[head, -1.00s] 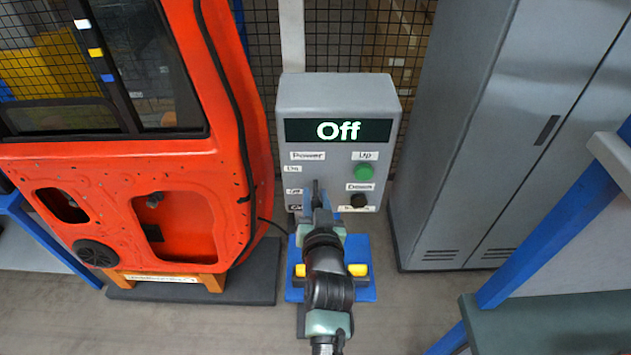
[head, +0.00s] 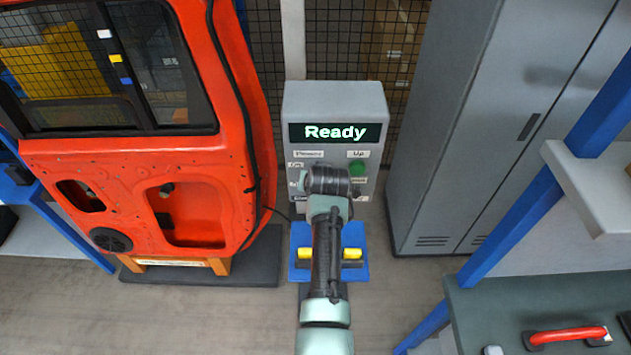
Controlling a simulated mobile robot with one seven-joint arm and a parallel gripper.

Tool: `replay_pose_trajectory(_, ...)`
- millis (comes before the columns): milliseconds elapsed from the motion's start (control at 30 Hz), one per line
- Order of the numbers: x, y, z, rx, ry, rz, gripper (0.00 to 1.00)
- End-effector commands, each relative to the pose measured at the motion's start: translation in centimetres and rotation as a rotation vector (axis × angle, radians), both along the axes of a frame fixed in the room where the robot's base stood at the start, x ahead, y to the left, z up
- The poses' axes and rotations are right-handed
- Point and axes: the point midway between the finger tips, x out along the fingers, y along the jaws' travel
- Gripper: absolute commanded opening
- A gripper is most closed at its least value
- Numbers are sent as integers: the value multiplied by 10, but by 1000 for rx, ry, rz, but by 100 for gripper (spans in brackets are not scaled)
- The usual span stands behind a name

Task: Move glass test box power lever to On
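The glass test box (head: 375,100) is a grey box with a dark display (head: 336,132) that reads "Ready". Its Power label (head: 309,154) and On label (head: 296,165) show on the left of the front face. The power lever is hidden behind my arm. The green Up button (head: 357,169) shows on the right. My arm reaches up to the front of the box, and its wrist covers the lower middle of the face. My gripper is hidden behind the wrist, so its fingers and any contact with the lever do not show.
An orange-red car door (head: 130,160) stands on a dark mat (head: 200,274) at left. A grey cabinet (head: 470,130) stands at right. A blue stand with yellow parts (head: 352,262) is below the box. A workbench (head: 490,300) with a red-handled tool (head: 568,335) is at lower right.

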Motion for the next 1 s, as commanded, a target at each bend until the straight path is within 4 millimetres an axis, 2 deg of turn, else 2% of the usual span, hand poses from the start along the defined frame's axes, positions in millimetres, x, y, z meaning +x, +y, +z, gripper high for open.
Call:
replay_pose_trajectory(567, 1, 0, 1, 0, 29, 1, 0)
replay_pose_trajectory(600, 1, 0, 1, 0, 29, 1, 38)
replay_pose_trajectory(733, 1, 0, 1, 0, 29, 0, 62)
replay_pose_trajectory(1000, 1, 0, 1, 0, 29, 0, 62)
